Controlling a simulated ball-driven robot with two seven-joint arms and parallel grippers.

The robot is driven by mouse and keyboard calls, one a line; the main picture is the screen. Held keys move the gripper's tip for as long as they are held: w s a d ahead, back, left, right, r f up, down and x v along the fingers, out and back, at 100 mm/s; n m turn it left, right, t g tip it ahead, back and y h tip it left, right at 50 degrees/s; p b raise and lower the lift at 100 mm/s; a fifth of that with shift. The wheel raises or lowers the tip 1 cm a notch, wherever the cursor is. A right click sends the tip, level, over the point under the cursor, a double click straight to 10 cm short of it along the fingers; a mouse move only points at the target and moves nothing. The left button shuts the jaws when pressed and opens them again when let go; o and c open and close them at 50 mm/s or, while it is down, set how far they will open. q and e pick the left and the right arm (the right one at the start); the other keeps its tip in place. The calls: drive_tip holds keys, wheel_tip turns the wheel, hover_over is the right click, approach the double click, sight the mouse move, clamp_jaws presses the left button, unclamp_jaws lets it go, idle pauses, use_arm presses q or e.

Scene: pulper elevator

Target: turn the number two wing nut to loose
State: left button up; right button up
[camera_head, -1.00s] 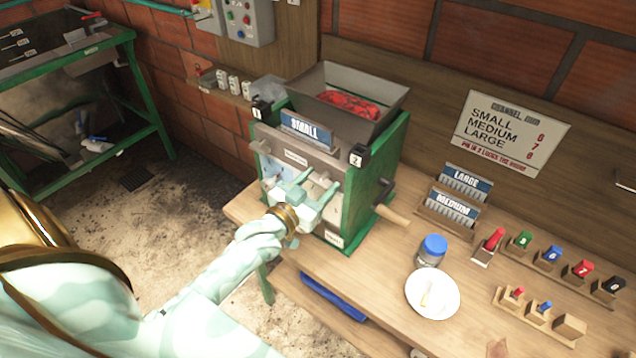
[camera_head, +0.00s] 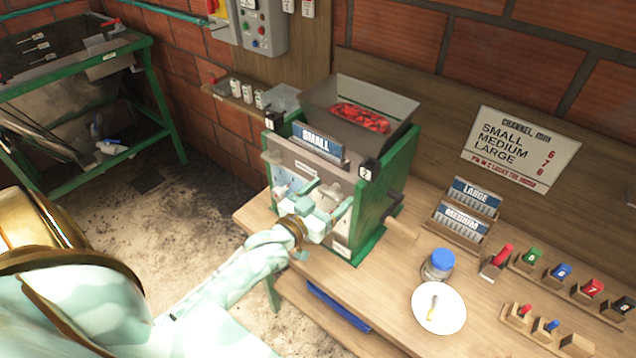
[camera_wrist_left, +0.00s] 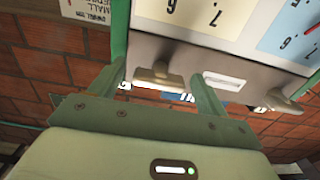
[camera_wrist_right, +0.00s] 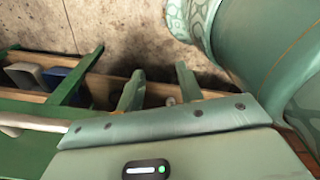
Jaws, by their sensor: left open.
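The pulper (camera_head: 385,190) is a green-framed machine with a light front plate and tags 1 and 2 at its upper corners. My left gripper (camera_head: 328,203) is at the right part of that plate, below tag 2 (camera_head: 366,173). In the left wrist view, a tan wing nut (camera_wrist_left: 158,77) lies between the spread fingers of the left gripper (camera_wrist_left: 158,68), with gaps on both sides. It seems to be the number two nut. Another wing nut (camera_wrist_left: 284,102) shows at the right edge. My right gripper (camera_wrist_right: 160,84) is open and empty, low beside the bench.
A crank handle (camera_head: 400,228) sticks out on the pulper's right side. A channel sign (camera_head: 520,148) hangs behind.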

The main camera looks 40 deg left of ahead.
use_arm(q)
drive_tip(key=s+a+b, duration=0.1)
drive_tip(key=s, duration=1.5)
drive_tip(key=shift+a, duration=0.1)
